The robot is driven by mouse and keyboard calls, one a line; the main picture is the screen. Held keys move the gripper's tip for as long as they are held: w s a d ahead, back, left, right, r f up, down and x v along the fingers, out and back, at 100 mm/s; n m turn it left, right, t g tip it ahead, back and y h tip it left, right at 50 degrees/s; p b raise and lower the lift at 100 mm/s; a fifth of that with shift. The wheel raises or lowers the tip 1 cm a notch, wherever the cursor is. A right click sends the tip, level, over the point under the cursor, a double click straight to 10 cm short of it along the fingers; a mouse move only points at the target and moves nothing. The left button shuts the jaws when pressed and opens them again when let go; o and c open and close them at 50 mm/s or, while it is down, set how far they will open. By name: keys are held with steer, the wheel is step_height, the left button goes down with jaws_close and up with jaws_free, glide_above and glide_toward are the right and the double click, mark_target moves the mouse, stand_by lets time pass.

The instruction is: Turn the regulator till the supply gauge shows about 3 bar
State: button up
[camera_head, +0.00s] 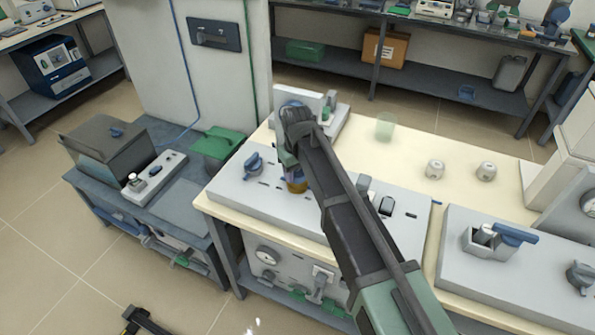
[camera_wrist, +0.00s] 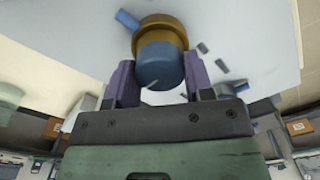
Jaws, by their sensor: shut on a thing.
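The regulator shows in the wrist view as a blue knob (camera_wrist: 160,62) on a brass collar (camera_wrist: 158,27) set on a pale panel. My gripper (camera_wrist: 158,78) has its two purple fingers on either side of the blue knob and is shut on it. In the head view my gripper (camera_head: 292,168) reaches down to the regulator (camera_head: 297,186) on the pale bench unit; my arm covers much of it. A round dial (camera_head: 267,255) is on the unit's front face, too small to read. I cannot tell whether it is the supply gauge.
A blue valve handle (camera_head: 254,164) stands left of my gripper. A translucent green beaker (camera_head: 385,126) and two small white pots (camera_head: 435,169) (camera_head: 486,171) stand on the cream worktop (camera_head: 400,150).

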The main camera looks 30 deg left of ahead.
mark_target(298, 172)
steer(key=o, duration=0.9)
steer(key=shift+o, duration=0.2)
steer(key=shift+r, duration=0.1)
step_height(298, 172, up, 10)
steer(key=p, duration=1)
steer(key=shift+r+p, duration=0.25)
steer(key=shift+p, duration=0.1)
